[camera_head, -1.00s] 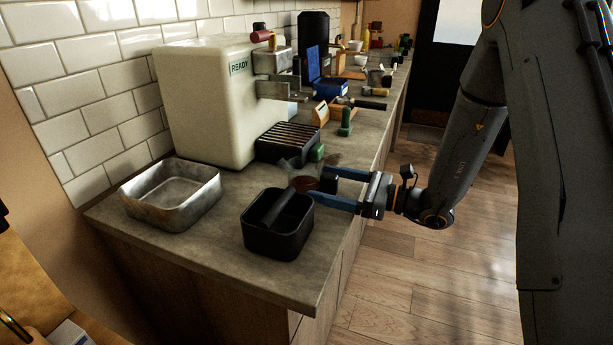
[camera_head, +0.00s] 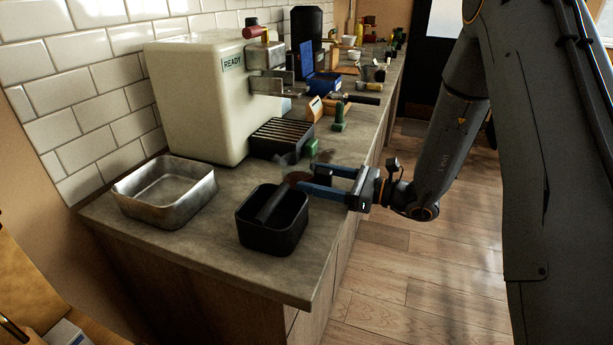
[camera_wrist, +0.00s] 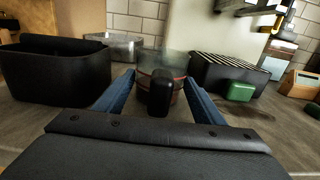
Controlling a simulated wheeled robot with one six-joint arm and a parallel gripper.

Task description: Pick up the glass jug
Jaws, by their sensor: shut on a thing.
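The glass jug (camera_head: 295,177) stands on the counter just behind the black bin, its clear glass hard to make out. In the wrist view the jug (camera_wrist: 161,62) is upright, with dark liquid low in it and a black handle (camera_wrist: 160,94) towards me. My gripper (camera_head: 307,177) reaches in from the right, low over the counter. Its blue fingers lie on either side of the jug and are shut on it.
A black open bin (camera_head: 273,238) stands close in front of the jug. A metal tray (camera_head: 165,212) sits at the left. The coffee machine (camera_head: 195,105), its black slatted drip tray (camera_head: 281,138) and a green block (camera_head: 311,148) are behind. The counter's right edge lies beneath my gripper.

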